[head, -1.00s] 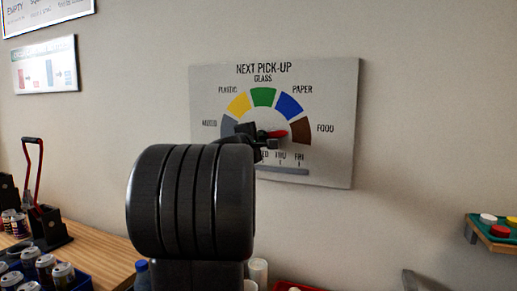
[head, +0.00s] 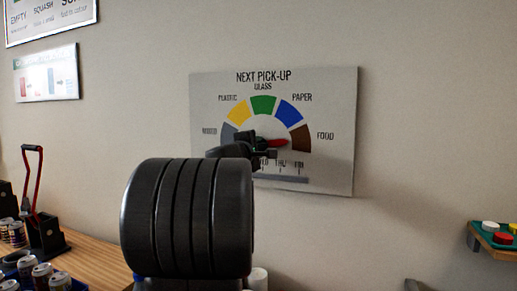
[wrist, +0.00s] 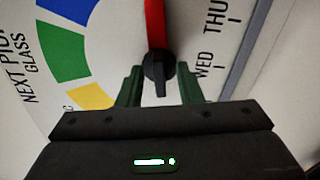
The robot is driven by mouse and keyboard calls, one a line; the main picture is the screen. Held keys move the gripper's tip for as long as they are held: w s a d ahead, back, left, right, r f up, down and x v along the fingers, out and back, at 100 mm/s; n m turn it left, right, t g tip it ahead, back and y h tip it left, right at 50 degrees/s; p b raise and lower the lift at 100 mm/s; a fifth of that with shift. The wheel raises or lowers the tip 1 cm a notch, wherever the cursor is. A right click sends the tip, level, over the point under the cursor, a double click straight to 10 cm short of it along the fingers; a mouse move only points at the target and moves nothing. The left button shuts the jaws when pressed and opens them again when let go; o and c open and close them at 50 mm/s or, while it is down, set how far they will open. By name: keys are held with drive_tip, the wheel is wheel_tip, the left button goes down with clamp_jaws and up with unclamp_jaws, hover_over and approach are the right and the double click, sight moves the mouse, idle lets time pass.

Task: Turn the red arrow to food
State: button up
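The white dial board (head: 335,95) hangs on the wall, with grey, yellow, green, blue and brown segments. The red arrow (head: 280,142) points right, at the brown FOOD segment (head: 300,138). In the wrist view the red arrow (wrist: 154,25) runs upward from its black hub and knob (wrist: 160,72). My gripper (wrist: 160,85) is open at the knob, one finger on each side, with gaps showing between fingers and knob. In the head view my gripper (head: 265,147) covers the dial's centre, and my arm hides the lower left of the board.
A wooden table at left (head: 95,262) holds a can crusher with a red handle (head: 35,185) and several cans (head: 42,273). A small shelf with coloured buttons (head: 490,240) is at the right. The wall right of the board is clear.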

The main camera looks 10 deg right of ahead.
drive_tip(key=b+v, duration=0.2)
drive_tip(key=v, duration=1.1)
drive_tip(key=shift+a, duration=0.1)
drive_tip(key=p+x, duration=0.2)
drive_tip(key=x, duration=1.1)
drive_tip(key=shift+w+d, duration=0.25)
drive_tip(key=shift+d, duration=0.05)
